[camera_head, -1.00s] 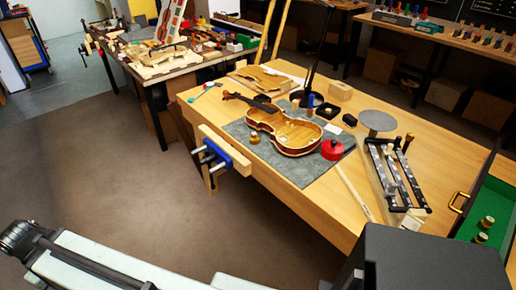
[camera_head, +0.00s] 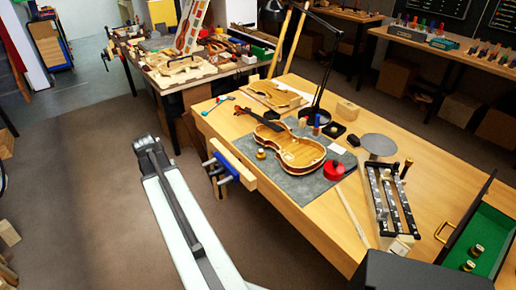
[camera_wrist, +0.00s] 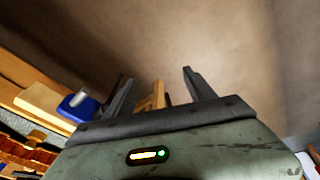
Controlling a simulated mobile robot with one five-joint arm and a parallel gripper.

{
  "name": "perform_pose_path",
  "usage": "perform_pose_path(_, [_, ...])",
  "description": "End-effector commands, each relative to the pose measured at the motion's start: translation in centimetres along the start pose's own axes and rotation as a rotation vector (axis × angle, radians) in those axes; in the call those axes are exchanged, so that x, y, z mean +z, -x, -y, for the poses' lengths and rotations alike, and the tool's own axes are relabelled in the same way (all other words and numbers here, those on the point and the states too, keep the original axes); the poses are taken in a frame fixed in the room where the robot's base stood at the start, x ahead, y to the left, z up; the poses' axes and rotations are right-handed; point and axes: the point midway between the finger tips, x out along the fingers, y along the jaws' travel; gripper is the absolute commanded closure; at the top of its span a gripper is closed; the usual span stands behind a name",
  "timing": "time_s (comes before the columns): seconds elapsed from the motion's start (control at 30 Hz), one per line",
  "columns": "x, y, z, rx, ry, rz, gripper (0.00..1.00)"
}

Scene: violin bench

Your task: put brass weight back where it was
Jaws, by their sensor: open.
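A small brass weight (camera_head: 261,153) stands on the grey mat (camera_head: 312,187) at the left side of the violin (camera_head: 290,147). Two more brass weights, one (camera_head: 477,249) and another (camera_head: 467,265), stand in the green-lined open drawer (camera_head: 492,233) at the right. My gripper (camera_wrist: 159,76) shows in the wrist view with its two dark fingers spread apart and nothing held between them. It is over the floor, off the bench's left side. No brass weight shows in the wrist view. In the head view the gripper's fingers cannot be made out.
A blue vise (camera_head: 225,166) juts from the bench's left edge; it also shows in the wrist view (camera_wrist: 78,106). A red round object (camera_head: 334,170), a dark rack (camera_head: 391,200) and a tall black lamp (camera_head: 326,75) stand on the bench. The bench's front right is mostly clear.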

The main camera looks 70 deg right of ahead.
Motion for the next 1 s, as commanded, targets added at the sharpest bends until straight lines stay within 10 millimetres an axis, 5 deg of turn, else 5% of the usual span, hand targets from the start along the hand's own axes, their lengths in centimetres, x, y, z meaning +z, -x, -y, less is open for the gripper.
perform_pose_path(0.03, [-4.0, 1.7, -5.9, 0.030, -0.149, -0.021, 0.37])
perform_pose_path(0.1, [-7.3, 2.2, -13.4, 0.070, -0.338, -0.052, 0.37])
perform_pose_path(0.2, [-10.1, 3.1, -23.1, 0.120, -0.567, -0.093, 0.37])
perform_pose_path(0.3, [-11.2, 3.7, -30.4, 0.157, -0.728, -0.124, 0.37])
perform_pose_path(0.4, [-11.3, 4.0, -34.5, 0.179, -0.820, -0.143, 0.37])
perform_pose_path(0.5, [-11.3, 4.0, -35.9, 0.187, -0.853, -0.151, 0.37])
perform_pose_path(1.0, [-11.3, 0.8, -36.4, 0.186, -0.850, -0.151, 0.37])
